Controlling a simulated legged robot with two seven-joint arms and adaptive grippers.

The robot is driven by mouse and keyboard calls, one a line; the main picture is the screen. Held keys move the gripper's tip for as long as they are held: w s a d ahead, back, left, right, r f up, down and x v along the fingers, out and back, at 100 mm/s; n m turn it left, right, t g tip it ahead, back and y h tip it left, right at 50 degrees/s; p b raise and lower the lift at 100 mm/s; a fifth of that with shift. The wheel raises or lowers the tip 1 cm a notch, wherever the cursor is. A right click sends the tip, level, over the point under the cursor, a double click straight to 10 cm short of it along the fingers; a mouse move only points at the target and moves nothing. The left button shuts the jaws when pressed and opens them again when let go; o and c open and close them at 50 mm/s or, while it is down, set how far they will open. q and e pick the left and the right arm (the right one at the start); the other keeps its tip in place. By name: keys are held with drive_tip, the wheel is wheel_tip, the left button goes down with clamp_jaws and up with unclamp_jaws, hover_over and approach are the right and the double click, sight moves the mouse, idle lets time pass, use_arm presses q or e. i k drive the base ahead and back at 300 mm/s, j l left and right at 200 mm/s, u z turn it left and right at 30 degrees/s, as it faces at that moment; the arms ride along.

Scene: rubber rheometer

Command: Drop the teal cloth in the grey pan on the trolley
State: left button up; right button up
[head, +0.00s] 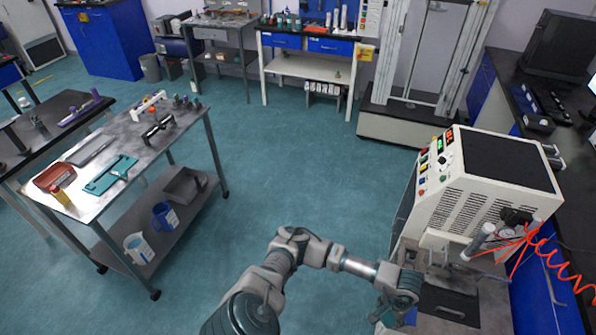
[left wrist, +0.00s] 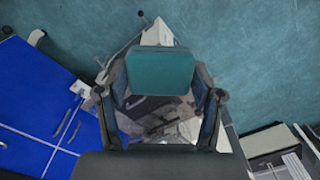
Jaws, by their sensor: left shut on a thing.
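My left gripper (head: 400,296) is at the lower right, above the bench beside the cream machine. In the left wrist view, it is shut on the teal cloth (left wrist: 162,72), which shows as a folded block between the fingers. In the head view, the cloth is mostly hidden by the gripper. The trolley (head: 136,150) stands far to the left, well apart from the gripper. A shallow grey pan (head: 91,149) lies on its top, and a deeper dark grey bin (head: 185,186) is on its lower shelf. My right gripper is not in view.
The cream machine (head: 492,180) stands at the right, with a coiled red hose (head: 560,270) in front. The trolley top also holds a teal board (head: 108,178), a red tray (head: 55,176) and bottles. The middle floor is clear.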

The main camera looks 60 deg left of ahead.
sight(186, 189)
drive_tip(key=j+u, duration=0.1)
drive_tip(key=u, duration=0.3)
drive_tip(key=i+j+u, duration=0.1)
drive_tip(key=u, duration=0.7)
drive_tip(key=i+j+u, duration=0.1)
drive_tip(key=u, duration=0.35)
drive_tip(key=i+u, duration=0.1)
drive_tip(key=u, duration=0.3)
drive_tip(key=i+u, duration=0.45)
drive_tip(key=i+l+u, duration=0.15)
drive_tip(key=i+u, duration=0.15)
drive_tip(key=u, duration=0.15)
drive_tip(key=i+l+u, duration=0.25)
drive_tip(key=u, duration=0.2)
drive_tip(key=i+l+u, duration=0.45)
drive_tip(key=k+j, duration=0.05)
